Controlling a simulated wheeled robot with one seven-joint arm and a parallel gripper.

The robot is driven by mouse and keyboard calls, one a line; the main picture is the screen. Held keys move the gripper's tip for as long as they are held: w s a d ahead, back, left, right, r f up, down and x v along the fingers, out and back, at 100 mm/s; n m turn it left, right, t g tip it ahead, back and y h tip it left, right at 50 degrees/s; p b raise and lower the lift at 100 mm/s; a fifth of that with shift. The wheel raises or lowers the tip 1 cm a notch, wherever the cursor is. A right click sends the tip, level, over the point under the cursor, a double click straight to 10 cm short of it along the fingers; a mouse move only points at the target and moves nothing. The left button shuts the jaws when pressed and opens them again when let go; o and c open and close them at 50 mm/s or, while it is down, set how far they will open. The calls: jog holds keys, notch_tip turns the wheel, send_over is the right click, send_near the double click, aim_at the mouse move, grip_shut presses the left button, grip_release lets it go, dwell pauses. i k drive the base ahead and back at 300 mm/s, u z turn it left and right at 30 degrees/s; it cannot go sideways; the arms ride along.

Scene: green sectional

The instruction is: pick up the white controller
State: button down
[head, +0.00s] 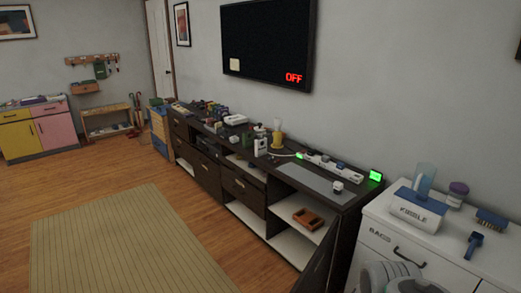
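I cannot make out the white controller for certain at this size. Small white items lie on the long dark cabinet (182,152). One is a flat white item (235,119) towards its far end. Another is a small white item (338,186) on the grey mat at its near end. Either could be the controller; I cannot tell which. My gripper does not show; only grey-white rounded parts of my arm appear at the bottom right edge, in front of the white drawer unit.
A white power strip (330,164) and a green-lit device (376,175) share the dark cabinet top with clutter. A white drawer unit (377,236) holds a kibble box (416,211) and brushes. The wooden floor (222,237) and striped rug (120,245) look clear.

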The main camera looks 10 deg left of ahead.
aim_at(260, 144)
jog(key=u, duration=1.7)
jog(key=i, duration=3.4)
jog(key=z, duration=2.5)
jog(key=i, duration=1.5)
jog(key=u, duration=1.55)
